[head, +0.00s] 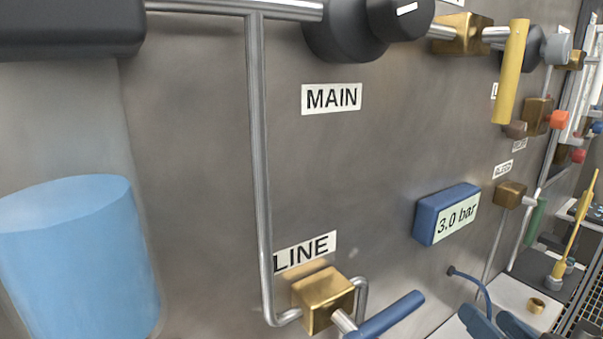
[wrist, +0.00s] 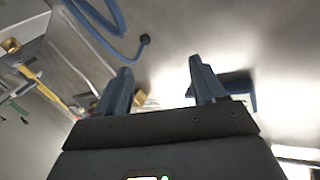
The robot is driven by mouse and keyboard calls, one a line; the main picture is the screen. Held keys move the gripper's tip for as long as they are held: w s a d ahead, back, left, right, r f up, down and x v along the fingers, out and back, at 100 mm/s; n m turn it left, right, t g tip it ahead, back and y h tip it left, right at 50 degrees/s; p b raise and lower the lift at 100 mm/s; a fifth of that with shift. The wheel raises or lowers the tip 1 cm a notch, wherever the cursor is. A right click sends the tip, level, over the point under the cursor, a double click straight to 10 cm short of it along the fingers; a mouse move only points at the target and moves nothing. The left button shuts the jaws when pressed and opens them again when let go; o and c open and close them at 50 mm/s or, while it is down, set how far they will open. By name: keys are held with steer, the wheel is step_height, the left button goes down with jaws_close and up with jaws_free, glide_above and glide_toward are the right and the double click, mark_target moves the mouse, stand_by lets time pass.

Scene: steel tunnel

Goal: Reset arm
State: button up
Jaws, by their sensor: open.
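My gripper (head: 484,314) shows at the bottom right edge of the head view as two blue-grey fingers in front of the panel's lower right. In the wrist view the two fingers (wrist: 157,76) stand wide apart with nothing between them. The rest of the arm is out of the head view. Behind the right finger in the wrist view is a blue box (wrist: 238,88), partly hidden.
The steel panel carries a brass LINE valve (head: 323,299) with a blue lever (head: 390,314), a black MAIN knob (head: 345,28), a yellow lever (head: 511,72) and a 3.0 bar display (head: 447,214). A blue hose (head: 470,276) hangs near my gripper. A blue cylinder (head: 75,265) stands left.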

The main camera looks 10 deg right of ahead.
steer(key=s+a+f+g, duration=0.1)
steer(key=s+a+f, duration=0.45)
steer(key=s, duration=0.25)
steer(key=s+a+n+y, duration=0.1)
steer(key=s+a+n, duration=0.1)
steer(key=s, duration=0.8)
steer(key=s+a+n+g, duration=0.1)
steer(key=s+a+n, duration=0.2)
steer(key=s, duration=0.7)
steer(key=shift+s+a+f+y, duration=0.2)
steer(key=shift+a+y, duration=0.2)
steer(key=shift+a, duration=0.65)
steer(key=shift+c, duration=0.2)
stand_by(1.5)
